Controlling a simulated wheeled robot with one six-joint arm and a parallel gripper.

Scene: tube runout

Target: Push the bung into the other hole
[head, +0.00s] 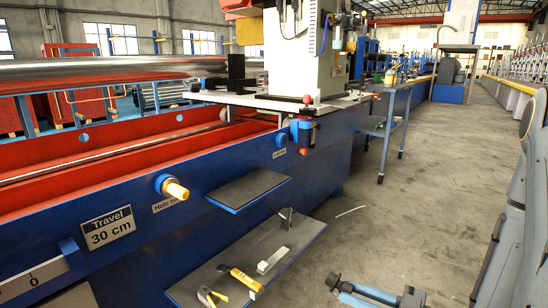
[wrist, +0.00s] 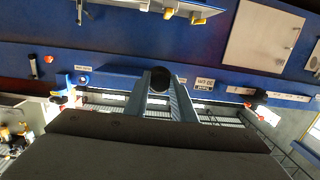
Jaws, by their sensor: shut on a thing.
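My gripper (head: 345,287) is low at the bottom right of the head view, apart from the machine's blue side. It is shut on a dark, round-ended piece, seemingly the bung (head: 333,280). In the wrist view, this dark round end (wrist: 159,79) sits between the two grey-blue fingers. A yellow plug-like piece (head: 177,189) sticks out of a blue collar on the machine's side, partly covering a "Hole" label (head: 165,204). A round pale-blue hole fitting (head: 280,140) is further along, above a small label too small to read.
A small dark shelf (head: 249,189) juts out between the two fittings. A low grey board (head: 215,277) below holds yellow-handled tools and a pale block (head: 272,260). A "Travel 30 cm" sign (head: 110,228) is at left. Grey floor lies open at centre right.

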